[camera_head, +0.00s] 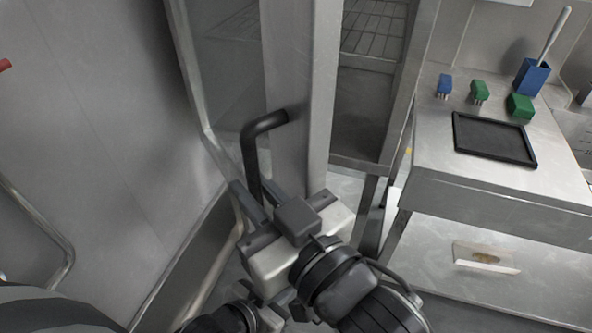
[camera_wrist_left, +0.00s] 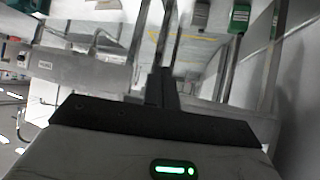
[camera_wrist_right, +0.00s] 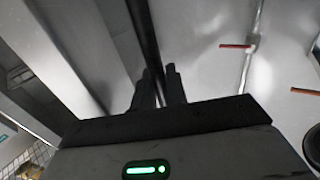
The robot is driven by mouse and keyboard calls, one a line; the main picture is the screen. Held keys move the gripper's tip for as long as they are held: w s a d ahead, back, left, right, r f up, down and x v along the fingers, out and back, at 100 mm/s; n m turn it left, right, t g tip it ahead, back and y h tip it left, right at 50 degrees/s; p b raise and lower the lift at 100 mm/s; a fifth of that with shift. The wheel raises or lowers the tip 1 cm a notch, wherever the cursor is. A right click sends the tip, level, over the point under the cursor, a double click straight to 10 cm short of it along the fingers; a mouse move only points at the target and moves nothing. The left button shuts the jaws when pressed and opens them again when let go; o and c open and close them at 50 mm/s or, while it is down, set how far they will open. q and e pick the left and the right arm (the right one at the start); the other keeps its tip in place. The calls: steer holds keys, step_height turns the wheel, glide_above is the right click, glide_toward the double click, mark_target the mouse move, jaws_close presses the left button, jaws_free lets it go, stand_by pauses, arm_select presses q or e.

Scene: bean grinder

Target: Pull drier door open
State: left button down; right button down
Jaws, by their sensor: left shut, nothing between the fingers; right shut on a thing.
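The drier door (camera_head: 298,95) is a tall metal frame with a dark window and a black bent handle (camera_head: 252,150). It stands partly open, with the dark interior and wire racks (camera_head: 375,28) showing to its right. My right gripper (camera_head: 258,205) is shut on the handle's lower part; the handle runs down between its fingers in the right wrist view (camera_wrist_right: 160,88). My left gripper (camera_head: 298,310) is low at the bottom edge, partly hidden behind my right arm. Its fingers are shut and empty in the left wrist view (camera_wrist_left: 162,88).
A steel table (camera_head: 425,150) stands right of the drier, with a black tray (camera_head: 494,139), several brushes and a blue holder (camera_head: 530,78). A large metal wall panel (camera_head: 100,120) is close on the left.

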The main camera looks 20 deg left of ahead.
stand_by(0.3)
steer(key=c, duration=1.8)
jaws_free()
steer(key=shift+a, duration=0.1)
steer(key=shift+o, duration=0.2)
